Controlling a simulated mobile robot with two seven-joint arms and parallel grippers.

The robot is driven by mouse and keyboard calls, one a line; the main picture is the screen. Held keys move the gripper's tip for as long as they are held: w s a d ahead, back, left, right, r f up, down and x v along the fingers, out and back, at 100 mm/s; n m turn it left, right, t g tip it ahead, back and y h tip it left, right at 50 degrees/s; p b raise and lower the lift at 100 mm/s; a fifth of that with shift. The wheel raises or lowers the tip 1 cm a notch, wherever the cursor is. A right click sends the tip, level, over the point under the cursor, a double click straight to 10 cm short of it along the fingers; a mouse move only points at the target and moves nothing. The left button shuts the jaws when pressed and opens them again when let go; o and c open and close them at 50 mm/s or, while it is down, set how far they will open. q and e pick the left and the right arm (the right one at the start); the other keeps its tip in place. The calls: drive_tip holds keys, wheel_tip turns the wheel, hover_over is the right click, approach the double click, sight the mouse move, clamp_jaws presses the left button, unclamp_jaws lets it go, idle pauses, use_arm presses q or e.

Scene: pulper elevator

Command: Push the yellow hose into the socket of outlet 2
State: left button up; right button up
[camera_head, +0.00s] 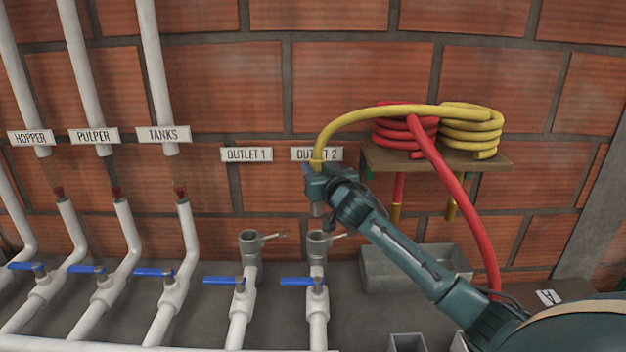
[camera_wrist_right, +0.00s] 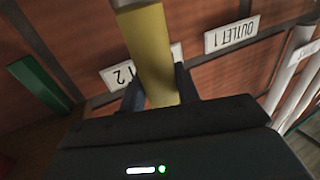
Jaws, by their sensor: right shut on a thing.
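The yellow hose (camera_head: 385,113) arcs from its coil on the shelf over to my right gripper (camera_head: 314,180). My right gripper is shut on the hose near its end; the hose also shows between the fingers in the right wrist view (camera_wrist_right: 150,55). The grey hose end points down below the gripper, above the open socket of outlet 2 (camera_head: 318,240). A small gap seems to remain between them in the head view. The OUTLET 2 sign (camera_head: 330,154) is behind the gripper and partly covered. My left gripper is not in view.
Outlet 1's socket (camera_head: 249,240) stands open to the left, with blue valve handles (camera_head: 228,281) below. A grey basin (camera_head: 385,268) stands right of outlet 2. White pipes (camera_head: 185,230) fill the left.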

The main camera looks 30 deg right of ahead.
sight(317, 209)
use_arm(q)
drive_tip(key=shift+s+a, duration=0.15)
use_arm(e)
drive_tip(key=shift+r, duration=0.15)
drive_tip(key=shift+f+b, duration=0.4)
drive_tip(key=shift+f, duration=0.2)
wheel_tip(317, 209, down, 4)
drive_tip(key=b, duration=0.3)
drive_tip(key=shift+f, duration=0.35)
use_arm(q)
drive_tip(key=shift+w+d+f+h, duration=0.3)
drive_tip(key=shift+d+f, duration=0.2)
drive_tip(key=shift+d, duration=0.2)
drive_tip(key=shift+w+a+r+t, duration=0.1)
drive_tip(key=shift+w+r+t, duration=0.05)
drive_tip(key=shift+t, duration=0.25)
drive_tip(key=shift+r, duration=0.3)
